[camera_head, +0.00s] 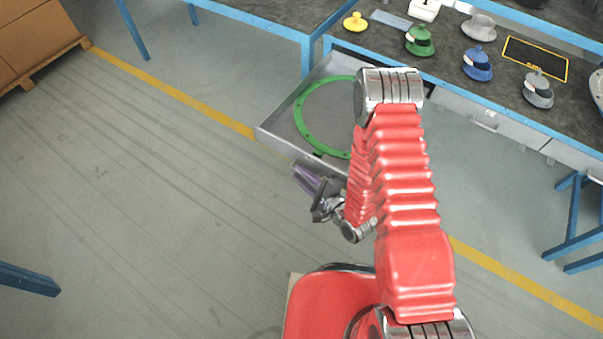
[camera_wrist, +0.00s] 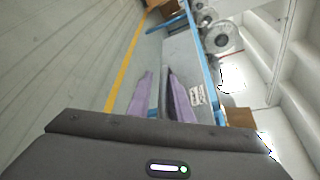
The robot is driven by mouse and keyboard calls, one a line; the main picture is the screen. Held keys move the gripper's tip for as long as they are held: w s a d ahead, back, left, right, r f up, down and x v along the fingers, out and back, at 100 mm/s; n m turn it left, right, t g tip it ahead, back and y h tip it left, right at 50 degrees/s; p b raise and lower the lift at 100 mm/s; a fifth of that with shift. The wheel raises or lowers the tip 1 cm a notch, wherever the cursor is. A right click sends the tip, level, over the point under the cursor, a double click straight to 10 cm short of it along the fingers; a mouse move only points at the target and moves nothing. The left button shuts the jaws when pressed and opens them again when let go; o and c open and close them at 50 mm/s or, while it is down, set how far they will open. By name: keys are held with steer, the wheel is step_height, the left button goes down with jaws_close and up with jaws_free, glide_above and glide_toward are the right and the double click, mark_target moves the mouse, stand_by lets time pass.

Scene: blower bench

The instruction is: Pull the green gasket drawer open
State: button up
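The gasket drawer (camera_head: 276,147) is a grey tray standing pulled out from under the bench. A flat green ring gasket (camera_head: 306,124) lies in it; my arm hides the drawer's right part. My gripper (camera_head: 306,179) has purple fingers and is just outside the drawer's front wall, low on the near side. The drawer's handle is not clearly visible.
The blue-framed bench (camera_head: 450,75) carries a yellow, a green, a blue and grey blower parts. Another closed drawer (camera_head: 485,122) is at right. Blue bench legs stand nearby. Cardboard boxes (camera_head: 40,40) sit on a pallet at far left. The floor at left is clear.

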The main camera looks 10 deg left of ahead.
steer(key=shift+w+r, duration=0.1)
stand_by(0.3)
steer(key=shift+d+r, duration=0.1)
steer(key=shift+d, duration=0.1)
steer(key=v, duration=1.3)
steer(key=shift+s, duration=0.35)
steer(key=shift+f, duration=0.25)
